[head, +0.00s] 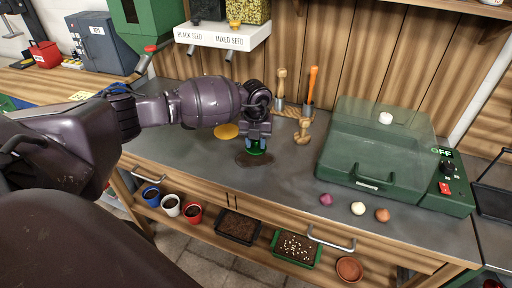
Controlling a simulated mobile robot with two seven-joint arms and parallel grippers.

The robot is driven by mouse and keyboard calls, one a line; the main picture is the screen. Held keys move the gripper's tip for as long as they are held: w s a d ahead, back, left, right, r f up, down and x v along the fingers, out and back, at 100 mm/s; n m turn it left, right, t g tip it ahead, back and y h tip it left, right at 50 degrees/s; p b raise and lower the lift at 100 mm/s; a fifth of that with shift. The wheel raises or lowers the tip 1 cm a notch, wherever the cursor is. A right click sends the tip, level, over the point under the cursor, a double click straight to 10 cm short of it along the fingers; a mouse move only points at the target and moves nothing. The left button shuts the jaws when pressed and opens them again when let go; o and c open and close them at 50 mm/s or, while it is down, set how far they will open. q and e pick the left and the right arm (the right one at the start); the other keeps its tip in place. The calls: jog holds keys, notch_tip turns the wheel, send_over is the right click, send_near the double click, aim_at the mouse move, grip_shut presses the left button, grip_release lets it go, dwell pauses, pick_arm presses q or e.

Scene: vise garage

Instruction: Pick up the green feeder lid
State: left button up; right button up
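A small green round piece, which looks like the feeder lid (256,151), shows at the tips of my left gripper (256,146), over the grey worktop. The gripper points down and its fingers are at the lid's upper side, hiding much of it. The view is too small to tell whether the fingers are closed on it. A dark round patch lies on the worktop around and below the lid. My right gripper is not in view.
A green lidded machine (375,150) stands on the right, with purple, cream and brown bulbs (358,208) before it. A seed dispenser shelf (222,36) overhangs at the back. Pots and trays (238,227) sit below the front edge.

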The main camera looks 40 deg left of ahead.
pick_arm(q)
grip_shut()
